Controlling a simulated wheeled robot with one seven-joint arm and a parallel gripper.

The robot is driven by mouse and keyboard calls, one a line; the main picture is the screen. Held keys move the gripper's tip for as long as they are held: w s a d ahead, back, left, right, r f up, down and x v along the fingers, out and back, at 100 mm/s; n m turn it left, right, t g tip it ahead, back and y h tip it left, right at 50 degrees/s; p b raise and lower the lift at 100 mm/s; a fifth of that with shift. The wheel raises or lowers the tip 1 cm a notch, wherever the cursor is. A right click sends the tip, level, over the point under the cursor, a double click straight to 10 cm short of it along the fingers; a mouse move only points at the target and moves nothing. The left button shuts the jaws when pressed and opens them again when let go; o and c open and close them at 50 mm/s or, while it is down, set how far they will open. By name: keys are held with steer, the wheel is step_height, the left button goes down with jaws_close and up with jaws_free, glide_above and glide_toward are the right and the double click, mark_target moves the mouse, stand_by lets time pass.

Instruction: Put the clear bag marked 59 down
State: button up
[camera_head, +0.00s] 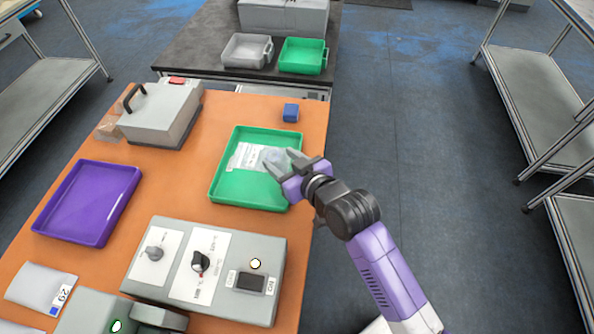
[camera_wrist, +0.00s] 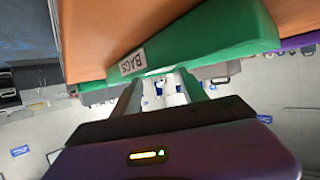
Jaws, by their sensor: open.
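A clear bag (camera_head: 246,156) lies in the far part of the green tray (camera_head: 235,190) on the orange table. Its marking is too small to read. My gripper (camera_head: 303,157) is at the right edge of this tray, just right of the bag, with its fingers apart and nothing visible held between them. In the wrist view, my open gripper (camera_wrist: 160,90) is close to a green tray wall (camera_wrist: 200,38) labelled BAGS. The fingers partly cover the tray's right rim in the head view.
A purple tray (camera_head: 88,203), a grey control box (camera_head: 205,270), a handled grey machine (camera_head: 160,113) and a small blue box (camera_head: 291,112) share the table. A bag marked 29 (camera_head: 38,286) lies at near left. Grey and green bins (camera_head: 303,56) stand on the dark table behind.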

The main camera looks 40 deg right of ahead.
steer(key=b+v, duration=0.1)
steer(key=v, duration=0.7)
steer(key=shift+s+r, duration=0.1)
steer(key=shift+s, duration=0.15)
steer(key=s, duration=0.2)
steer(key=s+f, duration=0.1)
steer(key=s, duration=0.1)
steer(key=s+f, duration=0.1)
steer(key=shift+s+a+f, duration=0.1)
steer(key=shift+s+a, duration=0.25)
steer(key=shift+s, duration=0.05)
steer(key=s+a+r, duration=0.1)
steer(key=s+r, duration=0.1)
steer(key=s, duration=0.8)
steer(key=s+a+r+t, duration=0.1)
steer(key=s+a+r, duration=0.1)
steer(key=s, duration=0.9)
steer(key=shift+s+r, duration=0.3)
steer(key=shift+r, duration=0.15)
steer(key=shift+a, duration=0.1)
